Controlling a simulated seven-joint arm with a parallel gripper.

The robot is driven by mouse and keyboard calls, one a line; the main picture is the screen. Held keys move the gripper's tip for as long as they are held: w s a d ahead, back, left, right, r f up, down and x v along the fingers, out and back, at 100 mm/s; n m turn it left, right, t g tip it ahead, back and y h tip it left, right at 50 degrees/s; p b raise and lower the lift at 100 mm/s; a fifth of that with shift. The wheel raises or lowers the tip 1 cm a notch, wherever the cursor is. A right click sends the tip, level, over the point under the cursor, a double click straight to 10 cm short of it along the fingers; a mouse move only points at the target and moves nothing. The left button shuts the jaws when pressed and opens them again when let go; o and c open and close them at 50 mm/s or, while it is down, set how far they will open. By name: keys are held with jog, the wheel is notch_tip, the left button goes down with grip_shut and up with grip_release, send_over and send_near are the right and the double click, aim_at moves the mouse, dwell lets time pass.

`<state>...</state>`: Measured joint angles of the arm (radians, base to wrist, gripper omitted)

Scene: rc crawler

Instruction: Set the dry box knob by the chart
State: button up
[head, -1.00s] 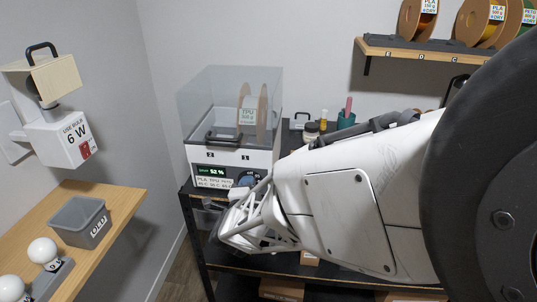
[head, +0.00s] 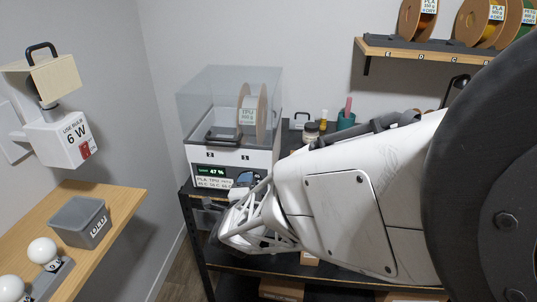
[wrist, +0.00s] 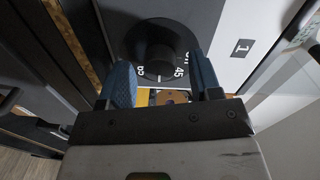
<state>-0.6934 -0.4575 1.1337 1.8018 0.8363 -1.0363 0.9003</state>
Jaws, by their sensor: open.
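The dry box (head: 215,155) stands on the dark shelf in the head view, with a clear lid and a TPU spool (head: 248,116) inside. Its small green display (head: 210,171) seems to read 47 %. The chart (head: 210,183), a white label with PLA, TPU and more small print, is below it, partly covered by my gripper. In the wrist view the black round knob (wrist: 157,45) sits on a dark dial with white figures, 45 among them. My gripper (wrist: 161,68) is open, its blue fingers on either side of the knob; contact is unclear.
The wooden bench (head: 125,205) at left carries a grey bin (head: 80,222) and white bulbs (head: 42,250). A bulb fixture (head: 68,138) is on the left wall. Spools stand on the wall shelf (head: 420,50) at upper right. My arm covers much of the right side.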

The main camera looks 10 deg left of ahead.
jog(key=s, duration=0.7)
jog(key=shift+s+r, duration=0.2)
jog(key=shift+s, duration=0.15)
jog(key=d+r+n+g+y, duration=0.4)
jog(key=d+r+n+g, duration=0.2)
jog(key=d+r+n, duration=0.55)
jog(key=s+d+r+n+g+h, duration=0.1)
jog(key=s+d+g, duration=0.3)
jog(key=s+d, duration=0.6)
jog(key=s+d+r+n+g+h, duration=0.2)
jog(key=s+d+n+g+h, duration=0.1)
jog(key=s+d, duration=0.7)
jog(key=shift+s+d+g, duration=0.35)
jog(key=shift+d+g, duration=0.55)
jog(key=shift+d, duration=0.25)
